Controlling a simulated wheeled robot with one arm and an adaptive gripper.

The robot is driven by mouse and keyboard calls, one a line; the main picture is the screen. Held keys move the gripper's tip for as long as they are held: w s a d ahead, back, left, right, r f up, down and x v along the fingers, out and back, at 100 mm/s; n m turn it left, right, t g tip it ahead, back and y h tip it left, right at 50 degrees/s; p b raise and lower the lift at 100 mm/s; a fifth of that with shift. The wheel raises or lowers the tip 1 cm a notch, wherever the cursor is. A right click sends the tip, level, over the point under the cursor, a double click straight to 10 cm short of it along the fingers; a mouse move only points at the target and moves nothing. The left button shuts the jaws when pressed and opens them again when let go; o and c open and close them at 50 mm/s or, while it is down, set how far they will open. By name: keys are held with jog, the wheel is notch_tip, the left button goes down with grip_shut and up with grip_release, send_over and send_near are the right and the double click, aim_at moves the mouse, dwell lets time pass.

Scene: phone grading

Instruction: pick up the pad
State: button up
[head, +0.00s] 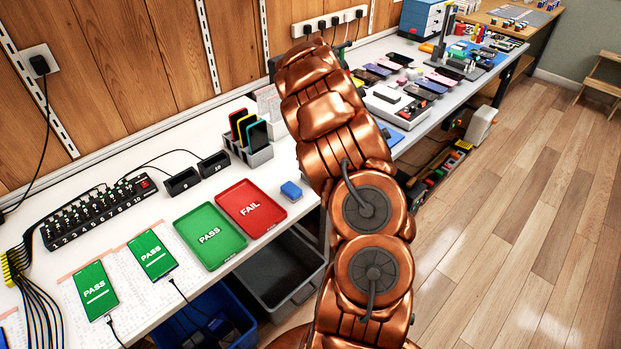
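A small blue block that looks like the pad (291,191) lies on the white bench, just right of the red FAIL tray (251,208) and left of my arm. It lies flat and nothing touches it. My copper-coloured arm rises through the middle of the view and reaches toward the back of the bench. My gripper is hidden behind the arm's far end, so its fingers and anything in them do not show. Another blue flat thing (391,137) shows partly behind my arm on its right; I cannot tell what it is.
A green PASS tray (210,235) lies left of the red one. A grey rack (248,146) of phones stands behind the pad. Two phones reading PASS (152,255) lie at left with cables. A dark bin (280,272) sits below the bench edge. Many phones crowd the far bench.

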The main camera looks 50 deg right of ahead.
jog(key=shift+w+f+p, duration=0.2)
jog(key=shift+f+p, duration=0.4)
jog(key=shift+f, duration=1.05)
jog(key=shift+w+f+p, duration=0.15)
jog(key=shift+f+p, duration=0.4)
jog(key=shift+f, duration=1.1)
jog(key=shift+c, duration=0.3)
jog(key=shift+s+a, duration=0.1)
jog(key=c, duration=1.2)
jog(key=shift+r+b, duration=0.8)
jog(key=shift+r, duration=0.65)
jog(key=shift+a+r, duration=0.1)
jog(key=shift+r, duration=0.2)
jog(key=s+a+b, duration=0.1)
jog(key=s+a, duration=0.1)
jog(key=a, duration=0.2)
jog(key=s+a+r+b, duration=0.1)
jog(key=s+a+b, duration=0.1)
jog(key=a, duration=0.3)
jog(key=s+a+b, duration=0.1)
jog(key=s+a, duration=0.3)
jog(key=shift+s+a+r, duration=0.15)
jog(key=shift+a+r, duration=0.05)
jog(key=shift+r, duration=0.1)
